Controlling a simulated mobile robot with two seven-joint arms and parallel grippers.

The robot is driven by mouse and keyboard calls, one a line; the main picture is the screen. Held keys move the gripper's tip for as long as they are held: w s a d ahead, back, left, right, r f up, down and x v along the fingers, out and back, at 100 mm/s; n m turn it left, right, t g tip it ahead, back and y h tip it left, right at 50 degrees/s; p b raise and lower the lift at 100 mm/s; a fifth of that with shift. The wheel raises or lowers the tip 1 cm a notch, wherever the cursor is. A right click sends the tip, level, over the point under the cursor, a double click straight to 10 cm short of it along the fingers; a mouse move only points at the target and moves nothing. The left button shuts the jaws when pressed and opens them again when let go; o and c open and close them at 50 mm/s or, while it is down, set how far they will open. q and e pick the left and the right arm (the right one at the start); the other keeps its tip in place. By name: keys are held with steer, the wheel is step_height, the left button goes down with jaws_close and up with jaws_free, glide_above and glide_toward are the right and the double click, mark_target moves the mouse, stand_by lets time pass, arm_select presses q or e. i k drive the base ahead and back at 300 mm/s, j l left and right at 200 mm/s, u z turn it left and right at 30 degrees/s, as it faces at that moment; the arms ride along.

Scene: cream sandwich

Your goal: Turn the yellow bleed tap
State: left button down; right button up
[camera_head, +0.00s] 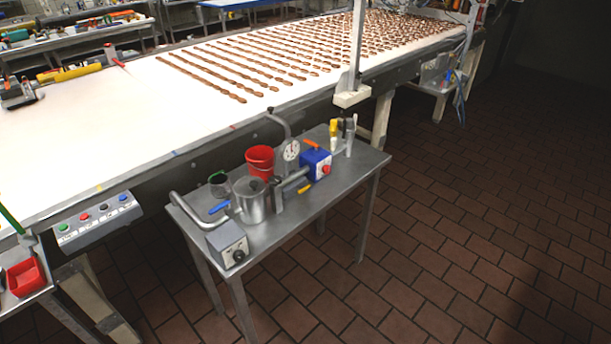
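A small yellow piece (304,189), which looks like the yellow bleed tap, sits low in front of a blue box (315,164) with a red knob on the metal side table (222,207). It is too small to tell which way its handle points. Left of it stand a metal pot (251,200) and a pipe fitting with a round white gauge (291,150). Another upright yellow thing (334,128) stands at the table's back right. Neither of my grippers is in view.
A red bucket (260,161), a grey box with a black knob (228,245) and a bent pipe (193,212) crowd the table. A long white conveyor (110,130) with rows of brown pieces runs behind. The tiled floor (450,240) at right is clear.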

mark_target(299, 191)
steer(key=u, duration=1.3)
steer(key=l+u, duration=0.6)
steer(key=u, duration=0.25)
steer(key=k+l+u, duration=0.1)
steer(key=l+u, duration=0.3)
steer(key=k+l+u, duration=0.2)
steer(key=l+u, duration=0.2)
steer(key=k+l+u, duration=0.7)
steer(key=k+l, duration=1.05)
steer(key=k, duration=0.25)
steer(key=i+l, duration=0.1)
steer(key=l, duration=0.35)
steer(key=i+l+u, duration=0.1)
steer(key=l, duration=0.35)
